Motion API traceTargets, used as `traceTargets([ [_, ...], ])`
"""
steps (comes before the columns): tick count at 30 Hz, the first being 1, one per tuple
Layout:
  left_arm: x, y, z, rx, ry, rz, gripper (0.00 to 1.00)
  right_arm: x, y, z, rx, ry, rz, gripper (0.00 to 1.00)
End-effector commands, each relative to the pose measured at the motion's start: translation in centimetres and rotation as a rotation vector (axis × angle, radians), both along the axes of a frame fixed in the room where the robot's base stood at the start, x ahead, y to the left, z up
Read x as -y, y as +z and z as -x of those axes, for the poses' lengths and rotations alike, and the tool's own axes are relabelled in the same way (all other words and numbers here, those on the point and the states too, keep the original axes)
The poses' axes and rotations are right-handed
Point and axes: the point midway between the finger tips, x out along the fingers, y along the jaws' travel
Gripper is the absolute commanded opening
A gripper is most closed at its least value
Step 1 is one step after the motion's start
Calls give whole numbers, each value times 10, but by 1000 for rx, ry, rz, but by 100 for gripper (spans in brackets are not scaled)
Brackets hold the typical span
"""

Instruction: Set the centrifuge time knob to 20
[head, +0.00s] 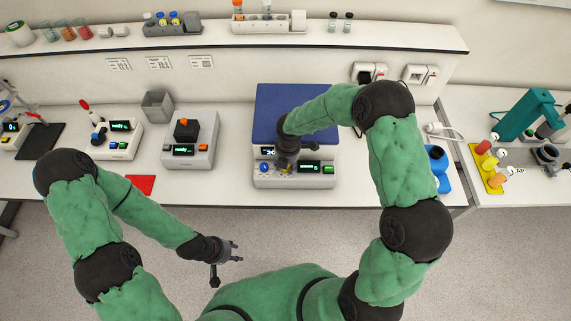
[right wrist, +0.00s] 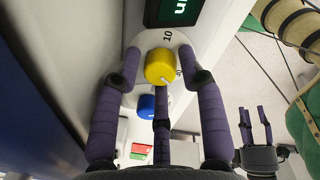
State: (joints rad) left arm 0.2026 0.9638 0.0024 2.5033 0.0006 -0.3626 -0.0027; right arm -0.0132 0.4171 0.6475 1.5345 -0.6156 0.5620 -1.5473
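The centrifuge (head: 294,108) has a closed dark blue lid and a white front panel. In the right wrist view its yellow knob (right wrist: 160,67) sits on a white dial; the mark 10 shows above it, and another mark at its right is partly hidden. A blue knob (right wrist: 146,106) is beyond it, also seen in the head view (head: 264,167). My right gripper (right wrist: 161,75) is at the panel, its fingers spread around the yellow knob with gaps at both sides; whether the middle finger touches is unclear. My left gripper (head: 237,251) is open and empty over the floor.
Left of the centrifuge stand a device with an orange-topped black block (head: 188,140), a grey bin (head: 158,105) and a red mat (head: 141,185). A blue object (head: 438,168) is to the right. A shelf (head: 220,41) runs behind. The floor in front is free.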

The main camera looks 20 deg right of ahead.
Motion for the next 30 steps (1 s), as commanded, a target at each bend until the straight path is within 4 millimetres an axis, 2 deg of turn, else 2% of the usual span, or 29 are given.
traceTargets([
  [5,0,0,0,0,0,0,40,0,3,0,0,0,0,40],
  [8,0,0,0,0,0,0,40,1,12,0,2,-1,1,40],
  [21,0,0,0,0,0,0,40,3,93,6,2,0,0,40],
  [24,0,0,0,0,0,0,40,4,106,7,1,0,0,40],
  [30,0,0,0,0,0,0,40,5,119,8,0,0,0,40],
])
